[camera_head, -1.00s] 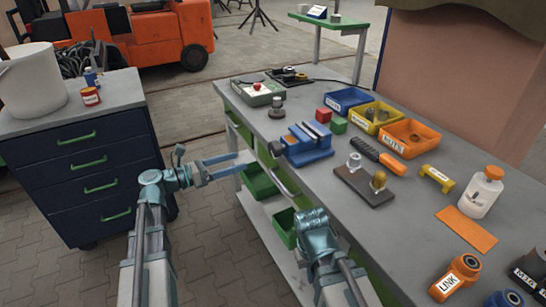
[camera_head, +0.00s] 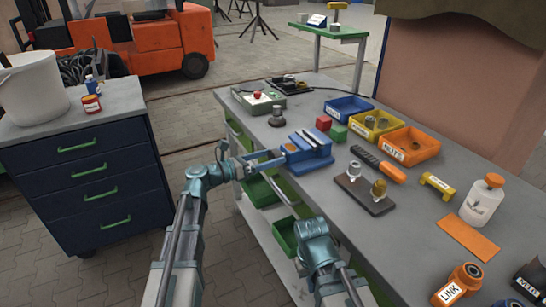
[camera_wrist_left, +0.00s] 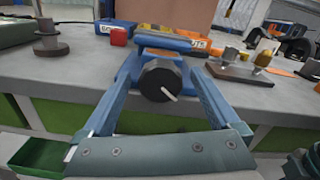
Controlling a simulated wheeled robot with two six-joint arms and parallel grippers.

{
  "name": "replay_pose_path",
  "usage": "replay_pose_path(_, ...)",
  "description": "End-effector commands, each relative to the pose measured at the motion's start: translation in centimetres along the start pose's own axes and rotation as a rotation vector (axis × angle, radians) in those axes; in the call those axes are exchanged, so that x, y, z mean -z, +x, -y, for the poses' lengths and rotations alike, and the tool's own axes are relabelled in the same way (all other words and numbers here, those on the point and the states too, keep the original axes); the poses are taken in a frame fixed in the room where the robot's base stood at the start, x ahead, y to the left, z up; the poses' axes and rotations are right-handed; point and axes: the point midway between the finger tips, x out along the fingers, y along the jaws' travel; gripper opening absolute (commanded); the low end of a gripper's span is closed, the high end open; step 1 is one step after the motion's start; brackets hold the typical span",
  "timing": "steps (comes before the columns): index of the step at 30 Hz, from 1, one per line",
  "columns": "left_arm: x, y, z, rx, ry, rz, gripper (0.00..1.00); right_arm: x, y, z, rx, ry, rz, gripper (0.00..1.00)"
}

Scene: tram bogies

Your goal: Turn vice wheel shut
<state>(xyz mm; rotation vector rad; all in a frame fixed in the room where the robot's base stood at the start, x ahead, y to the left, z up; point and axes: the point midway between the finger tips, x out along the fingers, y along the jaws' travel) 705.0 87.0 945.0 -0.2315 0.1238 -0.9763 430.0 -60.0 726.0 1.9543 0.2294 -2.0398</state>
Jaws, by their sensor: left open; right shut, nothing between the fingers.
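The blue vice (camera_head: 308,150) stands at the left edge of the workbench. It also shows in the left wrist view (camera_wrist_left: 160,45), with its round black wheel (camera_wrist_left: 160,82) facing the camera. A white mark on the wheel points to the lower right. My left gripper (camera_head: 262,160) is open at the vice's front, its two blue fingers on either side of the wheel. I cannot tell whether they touch the wheel. My right gripper (camera_head: 314,232) is shut and empty, low beside the bench's front edge.
Red and green blocks (camera_head: 323,123) and blue, yellow and orange bins (camera_head: 411,146) lie beyond the vice. A board with two fittings (camera_head: 364,193) is to its right. Green trays (camera_head: 284,236) sit below the bench top. A drawer cabinet (camera_head: 88,178) stands left.

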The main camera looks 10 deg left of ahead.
Motion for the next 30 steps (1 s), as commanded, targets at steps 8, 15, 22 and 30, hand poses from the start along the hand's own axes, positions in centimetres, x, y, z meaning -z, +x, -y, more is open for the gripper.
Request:
replay_pose_path(8,0.00,1.21,0.00,-0.001,0.000,0.000,0.96,0.00,0.00,0.00,0.000,0.000,0.000,0.00)
replay_pose_path(15,0.01,1.21,0.02,0.000,0.000,0.000,0.90,0.00,0.00,0.00,0.000,0.000,0.000,0.00)
replay_pose_path(22,0.01,1.20,0.02,0.000,0.000,0.000,0.49,0.00,0.00,0.00,0.000,0.000,0.000,0.00)
replay_pose_path(30,0.01,1.19,0.03,0.000,0.001,0.000,0.10,0.00,0.00,0.00,0.000,0.000,0.000,0.00)
